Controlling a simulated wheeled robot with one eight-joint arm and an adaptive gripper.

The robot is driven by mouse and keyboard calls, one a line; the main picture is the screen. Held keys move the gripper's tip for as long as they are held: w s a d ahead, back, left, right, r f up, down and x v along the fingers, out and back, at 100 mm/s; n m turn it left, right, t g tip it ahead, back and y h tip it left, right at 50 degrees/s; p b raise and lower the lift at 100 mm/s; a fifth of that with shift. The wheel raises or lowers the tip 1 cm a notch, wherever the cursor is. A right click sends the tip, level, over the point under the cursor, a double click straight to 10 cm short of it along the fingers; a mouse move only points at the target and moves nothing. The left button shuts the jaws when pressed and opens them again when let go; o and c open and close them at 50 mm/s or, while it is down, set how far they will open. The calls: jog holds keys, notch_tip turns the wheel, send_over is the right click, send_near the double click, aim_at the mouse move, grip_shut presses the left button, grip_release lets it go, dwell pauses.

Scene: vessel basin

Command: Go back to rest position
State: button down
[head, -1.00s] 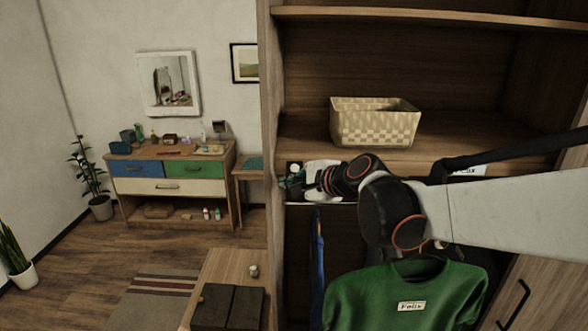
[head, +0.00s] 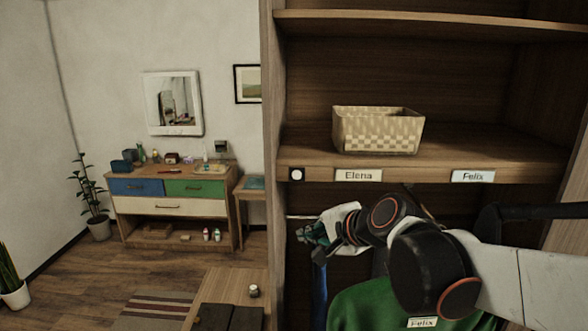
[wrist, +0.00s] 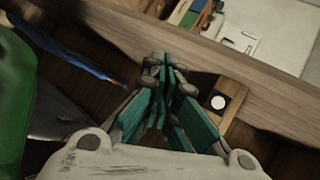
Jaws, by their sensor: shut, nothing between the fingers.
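My gripper (head: 303,234) is in front of the open wardrobe, below the shelf edge, with my arm reaching in from the right. In the wrist view my gripper (wrist: 165,75) has its teal and grey fingers shut together with nothing between them. A green shirt (head: 350,302) with a Felix tag hangs below my arm and is partly hidden by it. The green shirt also shows at the left of the wrist view (wrist: 15,90). A blue garment (head: 320,290) hangs just below my gripper.
A woven basket (head: 378,131) stands on the shelf above, whose edge has Elena (head: 358,175) and Felix (head: 473,177) labels. The wardrobe's left side panel (head: 272,200) is close to my gripper. A dresser (head: 170,205) stands far left, and a low table (head: 238,284) in front.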

jog(key=s+d+f+n+h+b, duration=0.2)
jog(key=s+d+f+b, duration=0.3)
jog(key=f, duration=0.5)
jog(key=s+d+f+n+g+h+b, duration=0.1)
jog(key=s+d+f+n+h+b, duration=0.1)
jog(key=s+d+f+n+b, duration=0.3)
jog(key=s+d+f+n+g+h+b, duration=0.1)
jog(key=s+d+f+b, duration=0.4)
jog(key=s+f+b, duration=0.6)
notch_tip(320, 180, down, 6)
jog(key=n+h+b, duration=0.1)
jog(key=n, duration=0.1)
jog(key=shift+s+d+f+n+b, duration=0.25)
jog(key=shift+s+d+n+b, duration=0.05)
jog(key=shift+d+b, duration=0.05)
